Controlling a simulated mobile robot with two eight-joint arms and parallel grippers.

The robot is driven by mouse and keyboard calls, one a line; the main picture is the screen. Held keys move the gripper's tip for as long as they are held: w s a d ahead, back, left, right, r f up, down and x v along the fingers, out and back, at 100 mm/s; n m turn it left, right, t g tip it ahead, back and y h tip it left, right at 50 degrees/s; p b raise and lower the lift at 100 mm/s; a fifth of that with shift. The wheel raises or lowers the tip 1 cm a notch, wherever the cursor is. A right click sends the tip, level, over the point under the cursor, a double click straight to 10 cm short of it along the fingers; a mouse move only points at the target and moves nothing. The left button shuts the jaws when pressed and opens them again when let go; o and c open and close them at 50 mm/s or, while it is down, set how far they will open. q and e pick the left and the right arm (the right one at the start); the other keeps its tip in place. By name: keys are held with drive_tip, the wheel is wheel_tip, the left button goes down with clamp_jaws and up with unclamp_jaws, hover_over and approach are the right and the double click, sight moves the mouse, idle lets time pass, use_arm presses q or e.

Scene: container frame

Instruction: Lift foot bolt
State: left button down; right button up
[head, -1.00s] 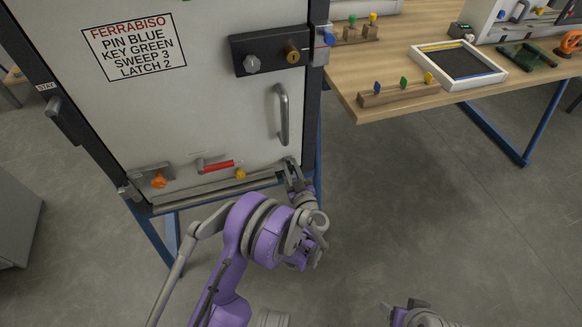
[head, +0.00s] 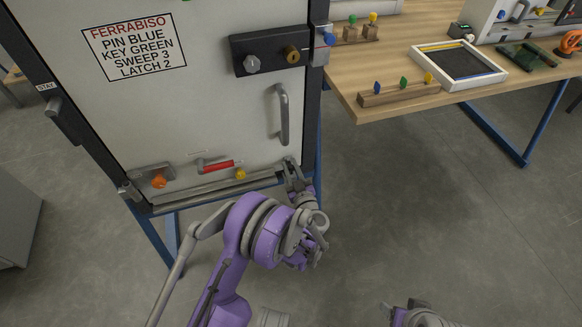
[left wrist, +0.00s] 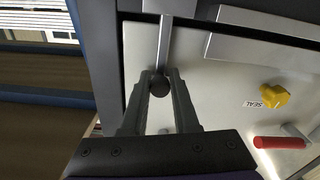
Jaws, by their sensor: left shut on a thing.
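The foot bolt shows in the left wrist view as a narrow grey bar (left wrist: 165,42) with a dark round knob (left wrist: 159,86) at its end. My left gripper (left wrist: 159,90) is shut on this knob, one finger on each side. In the head view my left gripper (head: 291,172) is at the lower right corner of the white door panel (head: 215,115) and hides most of the bolt. Part of my right arm's end (head: 410,312) shows at the bottom edge of the head view, with its fingers not clear and apart from the door.
A grey door handle (head: 282,112) stands out above my left gripper. A red lever (head: 218,166) and a yellow seal (left wrist: 274,96) sit left of it in the head view. A wooden table (head: 370,70) with small items stands at the right. Open floor lies below the table.

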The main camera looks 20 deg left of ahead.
sight(288, 153)
use_arm(q)
wheel_tip(288, 153, up, 3)
drive_tip(key=shift+r+p, duration=0.1)
drive_tip(key=shift+p, duration=0.45)
drive_tip(key=c, duration=0.7)
unclamp_jaws()
drive_tip(key=shift+o, duration=0.2)
drive_tip(key=v, duration=1)
drive_tip(key=shift+s+d+p, duration=0.25)
drive_tip(key=shift+s+p, duration=0.05)
drive_tip(key=shift+p, duration=0.1)
